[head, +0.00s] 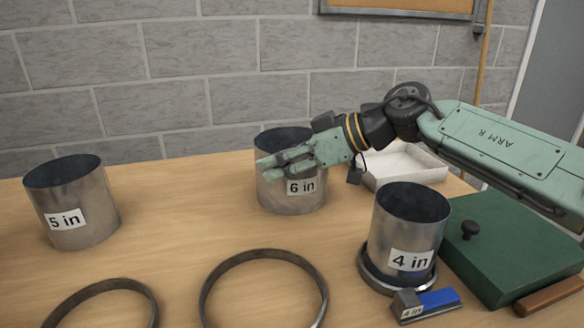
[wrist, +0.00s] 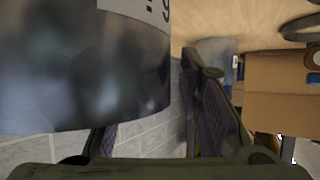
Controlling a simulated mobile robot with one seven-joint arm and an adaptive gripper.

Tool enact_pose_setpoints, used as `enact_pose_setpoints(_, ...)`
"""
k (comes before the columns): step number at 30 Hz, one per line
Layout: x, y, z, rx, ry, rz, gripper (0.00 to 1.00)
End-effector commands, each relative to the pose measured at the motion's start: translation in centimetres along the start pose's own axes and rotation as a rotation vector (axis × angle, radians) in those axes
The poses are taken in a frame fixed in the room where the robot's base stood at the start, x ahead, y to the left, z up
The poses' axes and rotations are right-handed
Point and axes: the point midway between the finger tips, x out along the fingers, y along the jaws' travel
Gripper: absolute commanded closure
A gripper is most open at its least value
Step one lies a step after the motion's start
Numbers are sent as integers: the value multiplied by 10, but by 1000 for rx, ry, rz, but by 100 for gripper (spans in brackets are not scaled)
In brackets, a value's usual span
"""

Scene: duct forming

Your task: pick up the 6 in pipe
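The 6 in pipe (head: 292,198) is a grey metal cylinder standing upright on the table, with a white "6 in" label facing the head camera. My gripper (head: 268,168) reaches in from the right, its fingers pointing left across the pipe's upper front near the rim. In the wrist view the pipe (wrist: 80,75) fills the upper left, upside down, with part of its label showing. My gripper's fingers (wrist: 155,125) are spread there. The pipe hides the end of the left finger; the right finger is beside the pipe's wall. Contact cannot be made out.
A 5 in pipe (head: 75,205) stands at left. A 4 in pipe (head: 407,235) stands at right on a dark ring, beside a blue-and-grey block (head: 427,304) and green box (head: 510,245). A white tray (head: 405,165) is behind. Two rings lie in front; table between pipes is clear.

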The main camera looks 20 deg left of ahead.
Motion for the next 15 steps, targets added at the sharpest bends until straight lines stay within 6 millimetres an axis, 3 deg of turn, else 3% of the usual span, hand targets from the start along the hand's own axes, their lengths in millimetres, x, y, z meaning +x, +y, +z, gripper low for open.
enact_pose_setpoints(4, 0, 0, 0, 0, 0, 0, 68)
enact_pose_setpoints(15, 0, 0, 0, 0, 0, 0, 93)
